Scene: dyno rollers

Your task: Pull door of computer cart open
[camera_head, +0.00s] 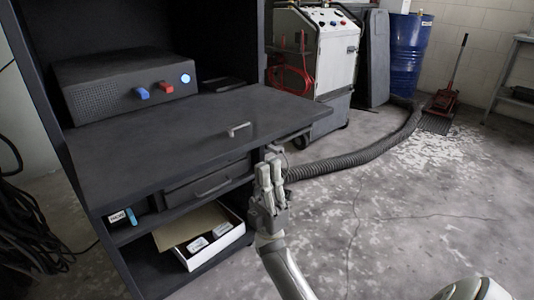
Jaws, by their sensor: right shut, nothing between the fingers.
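The dark computer cart (262,50) stands on the left of the head view. Its flat dark door panel (165,138) sticks out toward me, lying about level, with a small metal handle (238,129) on its upper face near the right edge. My right gripper (268,170) is just beside the panel's right front corner, fingers pointing up and away. It is shut and empty, and apart from the handle. Whether it touches the panel edge I cannot tell. My left gripper is not in view.
A dark box with knobs (125,85) sits inside the cart. Below are a drawer (205,184) and an open carton (200,234). A white machine (335,55), a blue barrel (408,55) and a thick hose (360,155) stand behind. Floor at right is clear.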

